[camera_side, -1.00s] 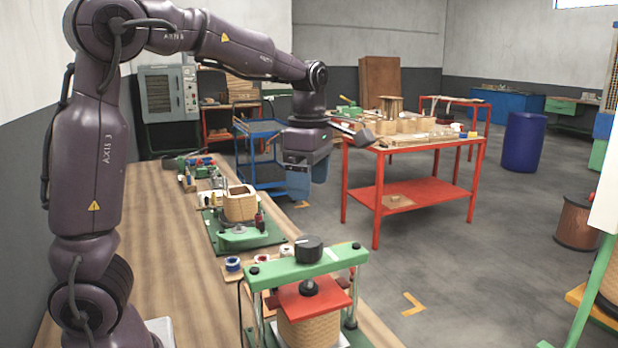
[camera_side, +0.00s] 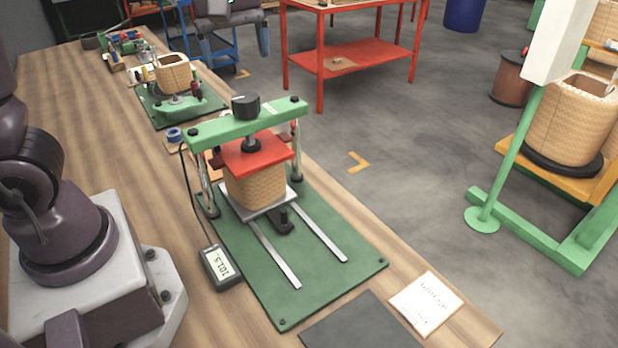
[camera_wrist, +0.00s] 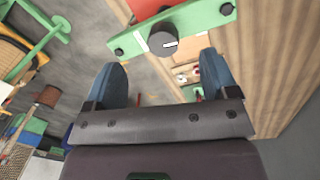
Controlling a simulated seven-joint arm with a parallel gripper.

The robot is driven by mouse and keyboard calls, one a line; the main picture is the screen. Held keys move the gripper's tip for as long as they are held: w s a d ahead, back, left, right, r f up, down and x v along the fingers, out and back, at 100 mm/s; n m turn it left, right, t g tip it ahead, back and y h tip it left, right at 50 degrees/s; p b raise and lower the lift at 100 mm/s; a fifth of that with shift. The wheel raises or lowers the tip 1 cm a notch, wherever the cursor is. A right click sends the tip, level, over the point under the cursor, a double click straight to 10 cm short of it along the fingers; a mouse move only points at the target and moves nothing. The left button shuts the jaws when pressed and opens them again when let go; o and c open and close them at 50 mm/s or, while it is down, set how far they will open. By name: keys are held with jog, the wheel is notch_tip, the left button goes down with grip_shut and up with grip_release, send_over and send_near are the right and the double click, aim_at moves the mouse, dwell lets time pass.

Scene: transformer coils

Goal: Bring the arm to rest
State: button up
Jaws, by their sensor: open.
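My gripper (camera_side: 234,46) shows at the top edge of the side view, with its two blue fingers apart and nothing between them. It hangs in the air beyond the green press. In the wrist view my gripper (camera_wrist: 160,64) is also open and empty. The green press (camera_side: 245,122) stands on a green base plate on the bench. Its red plate (camera_side: 262,154) rests on top of a tan wound coil (camera_side: 255,186), which sits upright on a light plate. The press's crossbar (camera_wrist: 190,22) and dark knob (camera_wrist: 163,39) show ahead of the fingers in the wrist view.
A second fixture with a tan coil (camera_side: 173,73) stands farther along the wooden bench (camera_side: 80,110). A gauge (camera_side: 220,267), a card (camera_side: 426,303) and a dark mat (camera_side: 355,325) lie near the press. A red table (camera_side: 370,62) and a green stand (camera_side: 500,170) are across the floor.

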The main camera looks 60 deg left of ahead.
jog(key=s+d+r+m+t, duration=0.2)
jog(key=s+d+m+t, duration=0.2)
jog(key=s+d+m, duration=0.4)
jog(key=s+m, duration=0.4)
jog(key=m, duration=0.2)
jog(key=shift+d+m+t, duration=0.15)
jog(key=shift+m+t, duration=0.25)
